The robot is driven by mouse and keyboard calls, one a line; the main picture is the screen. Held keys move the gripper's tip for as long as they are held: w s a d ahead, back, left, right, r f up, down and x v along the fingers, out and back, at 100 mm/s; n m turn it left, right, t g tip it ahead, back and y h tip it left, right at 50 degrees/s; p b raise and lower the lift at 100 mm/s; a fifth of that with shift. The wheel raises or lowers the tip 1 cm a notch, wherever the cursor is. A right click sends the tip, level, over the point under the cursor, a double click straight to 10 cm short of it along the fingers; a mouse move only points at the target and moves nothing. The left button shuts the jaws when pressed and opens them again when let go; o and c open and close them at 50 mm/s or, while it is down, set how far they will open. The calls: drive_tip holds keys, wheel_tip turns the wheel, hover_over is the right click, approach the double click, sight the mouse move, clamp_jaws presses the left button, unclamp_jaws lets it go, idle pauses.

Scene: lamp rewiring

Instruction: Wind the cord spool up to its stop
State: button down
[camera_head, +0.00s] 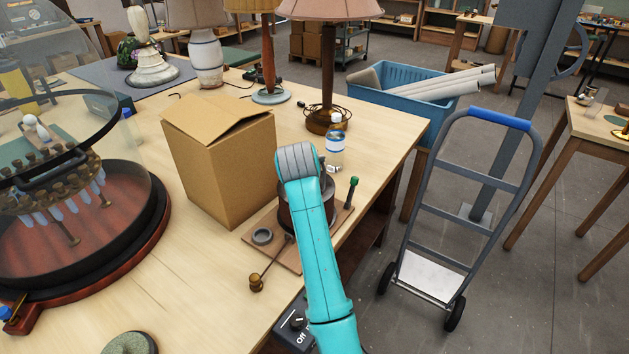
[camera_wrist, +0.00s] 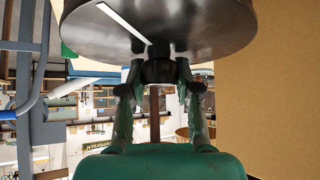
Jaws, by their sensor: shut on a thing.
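The cord spool (camera_head: 286,216) is a dark round body on a small wooden board (camera_head: 247,238) near the table's right edge. My teal arm hides most of it in the head view. In the wrist view, a dark disc (camera_wrist: 210,25) with a white line fills the top, seemingly part of the spool. My gripper (camera_wrist: 159,75) has its two fingers closed on a dark knob (camera_wrist: 158,70) just below the disc. The head view does not show the fingers. A thin rod with a brown knob (camera_head: 256,284) sticks out from the board toward the front.
A cardboard box (camera_head: 220,165) stands close left of the spool. A hand truck (camera_head: 455,215) is on the floor at right.

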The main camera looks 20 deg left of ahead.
drive_tip(key=m+h, duration=0.3)
drive_tip(key=m, duration=0.1)
drive_tip(key=shift+m+h, duration=0.3)
drive_tip(key=shift+d+m+g+h, duration=0.1)
drive_tip(key=shift+m+g+h, duration=0.4)
drive_tip(key=shift+m+h, duration=1.6)
drive_tip(key=shift+m, duration=0.4)
drive_tip(key=c, duration=0.8)
unclamp_jaws()
drive_tip(key=v, duration=1.2)
drive_tip(key=shift+d+r, duration=0.1)
drive_tip(key=shift+d, duration=0.15)
